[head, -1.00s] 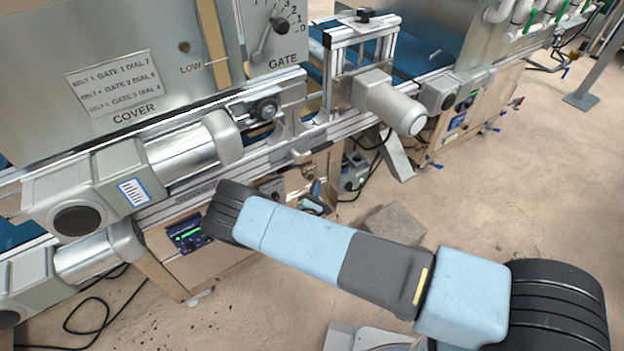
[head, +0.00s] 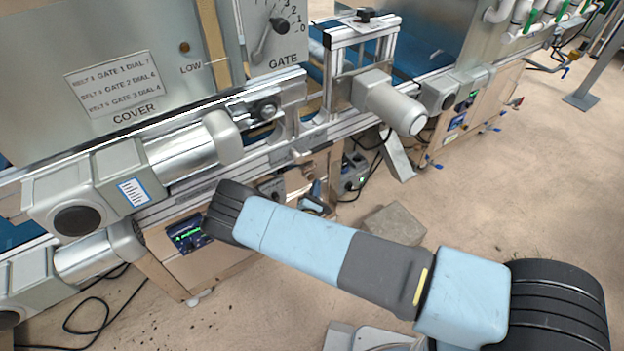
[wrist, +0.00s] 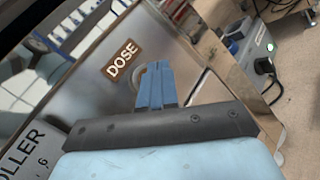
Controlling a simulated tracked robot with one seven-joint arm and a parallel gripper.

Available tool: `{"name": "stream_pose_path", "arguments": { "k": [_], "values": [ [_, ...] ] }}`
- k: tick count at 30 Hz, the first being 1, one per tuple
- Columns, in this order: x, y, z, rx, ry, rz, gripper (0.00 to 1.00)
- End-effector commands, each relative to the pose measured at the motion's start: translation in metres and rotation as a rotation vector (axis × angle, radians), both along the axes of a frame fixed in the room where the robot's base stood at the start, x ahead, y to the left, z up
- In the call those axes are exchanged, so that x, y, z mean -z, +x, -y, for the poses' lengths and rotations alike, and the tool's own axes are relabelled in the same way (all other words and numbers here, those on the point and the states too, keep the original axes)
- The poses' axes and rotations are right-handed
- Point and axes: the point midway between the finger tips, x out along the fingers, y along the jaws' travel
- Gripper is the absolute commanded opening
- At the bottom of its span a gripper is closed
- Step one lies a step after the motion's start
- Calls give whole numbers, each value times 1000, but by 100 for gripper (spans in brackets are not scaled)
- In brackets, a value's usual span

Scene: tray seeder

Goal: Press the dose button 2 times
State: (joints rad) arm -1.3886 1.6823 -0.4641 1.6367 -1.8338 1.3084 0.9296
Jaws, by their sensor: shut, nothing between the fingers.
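A brown DOSE label (wrist: 122,60) is on a metallic panel (wrist: 85,85) in the wrist view. My gripper (wrist: 155,68) is shut and empty, with its blue fingers just right of and below the label. A pale round rim (wrist: 140,76) shows partly behind the fingertips, where the dose button seems to be; the fingers hide most of it. I cannot tell whether the fingertips touch it or whether it is pushed in. In the head view my arm reaches to the lower machine front, and the DOSE label is not readable there.
A GATE dial (head: 270,38) and a COVER panel (head: 115,60) are above in the head view. Motor housings (head: 190,155) jut out at the left. A grey block (head: 395,222) lies on the floor. A grey box with a plug (wrist: 258,50) is at right in the wrist view.

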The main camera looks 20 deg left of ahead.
Motion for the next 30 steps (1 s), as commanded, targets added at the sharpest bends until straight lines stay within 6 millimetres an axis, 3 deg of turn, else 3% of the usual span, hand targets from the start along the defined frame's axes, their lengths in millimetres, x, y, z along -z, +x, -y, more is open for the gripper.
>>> {"name": "stream_pose_path", "arguments": {
  "k": [30],
  "values": [
    [-1, 6, -6, 0, 0, 0, 0]
  ]
}}
